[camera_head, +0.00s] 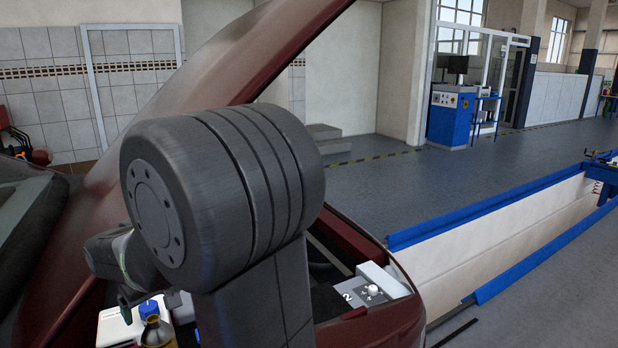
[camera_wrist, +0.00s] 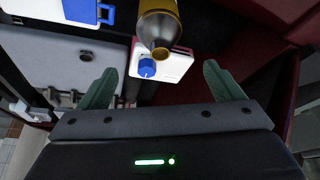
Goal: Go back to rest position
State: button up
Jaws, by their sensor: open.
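My gripper (camera_wrist: 160,70) is open, with its two green fingers spread wide and nothing between them touching. In the wrist view, a white box with a blue knob (camera_wrist: 147,67) shows beyond the gap between the fingers. A yellow-brown bottle with a grey neck (camera_wrist: 160,22) is just above that knob. In the head view my arm blocks the middle, and the gripper is mostly hidden behind it, with a dark fingertip (camera_head: 130,302) low at the left. The bottle (camera_head: 158,333) shows beside it at the bottom edge.
The dark red car's raised hood (camera_head: 270,45) slants over the engine bay near my arm. A white box with a round knob (camera_head: 374,290) sits at the bay's right. A blue-edged pit (camera_head: 500,240) opens in the floor at right. The grey floor behind is mostly clear.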

jog(key=x, duration=1.1)
jog(key=shift+d, duration=0.1)
jog(key=shift+r+p, duration=0.3)
jog(key=shift+p, duration=0.05)
jog(key=shift+r+p, duration=0.5)
jog(key=shift+r, duration=0.3)
jog(key=shift+s+d+f+b, duration=0.2)
jog(key=shift+f+b, duration=0.3)
jog(key=shift+b, duration=0.6)
jog(key=s+d+b, duration=0.1)
jog(key=b, duration=0.1)
jog(key=s+d+t+y+b, duration=0.1)
jog(key=b, duration=0.2)
jog(key=s+d+t+y+b, duration=0.1)
jog(key=b, duration=0.2)
jog(key=shift+d+f, duration=0.35)
jog(key=shift+d, duration=0.05)
jog(key=p, duration=0.7)
send_near(151, 317)
jog(key=shift+s+d+r+y, duration=0.2)
jog(key=shift+s+d, duration=0.3)
jog(key=shift+d, duration=0.25)
jog(key=shift+s+d+r+y, duration=0.1)
jog(key=shift+s+d+r, duration=0.05)
jog(key=shift+s+d, duration=0.45)
jog(key=shift+w+d, duration=0.15)
